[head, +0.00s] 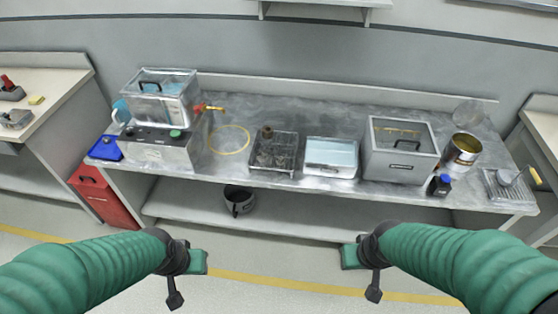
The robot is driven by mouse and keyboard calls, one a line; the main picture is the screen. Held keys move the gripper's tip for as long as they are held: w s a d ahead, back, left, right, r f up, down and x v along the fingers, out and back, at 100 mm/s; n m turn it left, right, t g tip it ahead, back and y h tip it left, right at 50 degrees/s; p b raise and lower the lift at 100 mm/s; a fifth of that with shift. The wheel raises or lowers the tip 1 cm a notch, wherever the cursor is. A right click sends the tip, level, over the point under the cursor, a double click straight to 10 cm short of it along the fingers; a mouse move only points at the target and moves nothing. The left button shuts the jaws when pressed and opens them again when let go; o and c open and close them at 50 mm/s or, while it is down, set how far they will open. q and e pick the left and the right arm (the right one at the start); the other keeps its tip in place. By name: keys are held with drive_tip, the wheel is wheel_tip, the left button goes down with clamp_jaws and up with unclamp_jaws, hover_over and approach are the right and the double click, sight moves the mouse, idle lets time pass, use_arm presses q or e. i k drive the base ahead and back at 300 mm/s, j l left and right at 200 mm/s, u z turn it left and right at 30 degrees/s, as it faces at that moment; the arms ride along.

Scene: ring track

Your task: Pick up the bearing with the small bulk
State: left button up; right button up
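A dark wire basket (290,171) sits near the middle of the metal bench (233,172). It holds dark, rounded metal parts (272,154) too small to tell apart; a brownish cylindrical piece (267,132) stands at its back edge. I cannot tell which part, if any, is the bearing with the small bulk. My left gripper (188,272) is in front of the bench, lower left, apart from everything. My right gripper (362,268) is likewise in front, right of centre. Neither visibly holds anything, and their finger gaps are unclear.
Right of the basket are a tray of pale blue liquid (331,153), a grey lidded box (401,168), an open can (462,150) and a dark bottle (440,185). Left are a clear tank (160,108) on a machine and a yellow ring (230,151). A dark pot (238,200) stands below.

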sight(280, 159)
drive_tip(key=i+j, duration=0.3)
drive_tip(key=i, duration=0.15)
drive_tip(key=i+j, duration=0.25)
drive_tip(key=i, duration=0.25)
drive_tip(key=i+j+u, duration=0.1)
drive_tip(key=i+j, duration=0.2)
drive_tip(key=i, duration=0.15)
